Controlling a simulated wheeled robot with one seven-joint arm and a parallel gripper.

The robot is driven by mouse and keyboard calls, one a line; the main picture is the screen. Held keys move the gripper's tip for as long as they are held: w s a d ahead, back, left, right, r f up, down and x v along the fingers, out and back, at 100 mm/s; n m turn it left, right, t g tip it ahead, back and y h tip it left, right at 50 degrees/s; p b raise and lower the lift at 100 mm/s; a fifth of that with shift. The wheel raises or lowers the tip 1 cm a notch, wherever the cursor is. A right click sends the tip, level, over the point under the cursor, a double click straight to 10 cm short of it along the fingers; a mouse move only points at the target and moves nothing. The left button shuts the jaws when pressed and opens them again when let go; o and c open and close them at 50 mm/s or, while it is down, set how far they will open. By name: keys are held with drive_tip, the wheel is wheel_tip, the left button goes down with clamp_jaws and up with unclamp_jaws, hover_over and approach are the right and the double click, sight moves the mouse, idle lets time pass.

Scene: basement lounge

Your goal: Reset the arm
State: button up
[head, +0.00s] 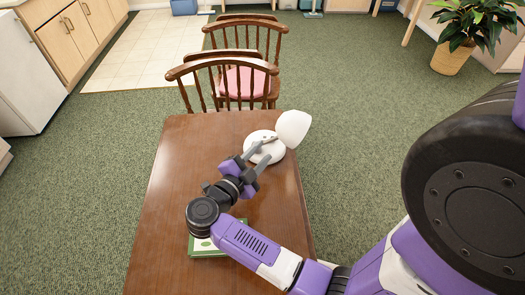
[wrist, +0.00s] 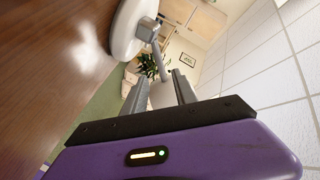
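My gripper (head: 262,157) is at the end of my arm, stretched low over the brown wooden table (head: 180,165). Its two grey fingers are apart, and they also show apart in the wrist view (wrist: 160,92). A white lamp is just beyond the fingers, with a round base (head: 268,140) on the table and a rounded shade (head: 293,128). In the wrist view the lamp's base (wrist: 125,32) is at the top, and its pale shade (wrist: 162,94) shows between the fingers. I cannot tell whether the fingers touch the lamp.
A green and white book or box (head: 207,248) lies on the table, partly under my arm. Wooden chairs (head: 225,75) stand at the table's far end. A potted plant (head: 452,58) is at the back right. The green carpet left of the table is clear.

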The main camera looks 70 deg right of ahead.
idle(0.5)
drive_tip(key=w+r+t+h, duration=0.4)
drive_tip(key=w+r+t, duration=0.1)
drive_tip(key=r, duration=0.4)
drive_tip(key=a+r+n+t+y, duration=0.1)
drive_tip(key=a+r+n+t, duration=0.6)
drive_tip(key=a+n+t, duration=0.35)
drive_tip(key=s+a+f+n+t+y, duration=0.2)
drive_tip(key=a+n+t+y, duration=0.2)
drive_tip(key=a+n+y, duration=0.2)
drive_tip(key=s+a+f+n+t+y, duration=0.1)
drive_tip(key=s+a+n+t+y, duration=0.15)
drive_tip(key=a+n+y, duration=0.3)
drive_tip(key=s+a+f+n+g+y, duration=0.1)
drive_tip(key=s+a+f+n+y, duration=0.1)
drive_tip(key=s, duration=0.4)
drive_tip(key=s+a+f+n+g+y, duration=0.2)
drive_tip(key=s+a+f+n+y, duration=0.1)
drive_tip(key=s+n+y, duration=0.2)
drive_tip(key=shift+s+a+f+n+g, duration=0.25)
drive_tip(key=shift+s+a+n+g, duration=0.1)
drive_tip(key=shift+s+n, duration=0.5)
drive_tip(key=shift+s+a+y, duration=0.1)
drive_tip(key=shift+a+y, duration=0.05)
drive_tip(key=shift+y, duration=0.1)
